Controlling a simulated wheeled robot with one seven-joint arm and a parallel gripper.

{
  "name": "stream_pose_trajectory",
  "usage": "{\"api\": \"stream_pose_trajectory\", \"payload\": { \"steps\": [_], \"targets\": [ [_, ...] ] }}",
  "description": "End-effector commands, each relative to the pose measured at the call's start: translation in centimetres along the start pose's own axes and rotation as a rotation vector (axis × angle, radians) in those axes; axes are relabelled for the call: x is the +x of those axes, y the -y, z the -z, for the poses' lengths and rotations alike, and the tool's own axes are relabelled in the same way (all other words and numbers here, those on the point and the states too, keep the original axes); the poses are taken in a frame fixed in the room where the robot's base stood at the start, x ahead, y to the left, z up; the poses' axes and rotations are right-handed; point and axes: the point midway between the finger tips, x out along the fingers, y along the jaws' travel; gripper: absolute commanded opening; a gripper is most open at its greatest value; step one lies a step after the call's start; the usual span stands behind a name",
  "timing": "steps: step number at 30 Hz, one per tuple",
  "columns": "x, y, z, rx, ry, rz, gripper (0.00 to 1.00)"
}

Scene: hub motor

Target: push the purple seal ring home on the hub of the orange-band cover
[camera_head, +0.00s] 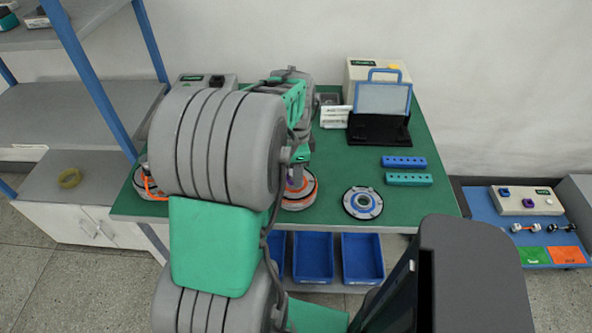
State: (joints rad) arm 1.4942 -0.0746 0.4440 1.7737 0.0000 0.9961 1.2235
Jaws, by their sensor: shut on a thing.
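The orange-band cover (305,202) lies on the green table top near its front edge, partly hidden by my arm. My gripper (296,179) points down over the middle of this cover. A small patch of purple, the seal ring (295,187), shows at the gripper's tips. My gripper is shut on the purple ring. My arm and wrist hide most of the ring and the cover's hub. I cannot tell whether the ring touches the hub or how deep it sits.
A blue-band cover (362,203) lies to the right. Blue (404,162) and teal (408,179) blocks with holes lie beyond it. A tablet-like panel (382,98) stands at the back. Another orange-marked part (150,186) is at the left edge. Blue bins (362,257) sit below the table.

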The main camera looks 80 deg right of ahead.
Motion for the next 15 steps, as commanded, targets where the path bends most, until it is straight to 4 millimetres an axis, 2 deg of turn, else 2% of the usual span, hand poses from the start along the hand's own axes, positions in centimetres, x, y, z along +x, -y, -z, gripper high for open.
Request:
{"api": "stream_pose_trajectory", "payload": {
  "steps": [14, 15],
  "targets": [
    [0.59, -0.29, -0.09, 0.001, 0.003, -0.010, 0.00],
    [0.60, -0.30, -0.09, 0.001, 0.003, -0.010, 0.38]
  ]
}}
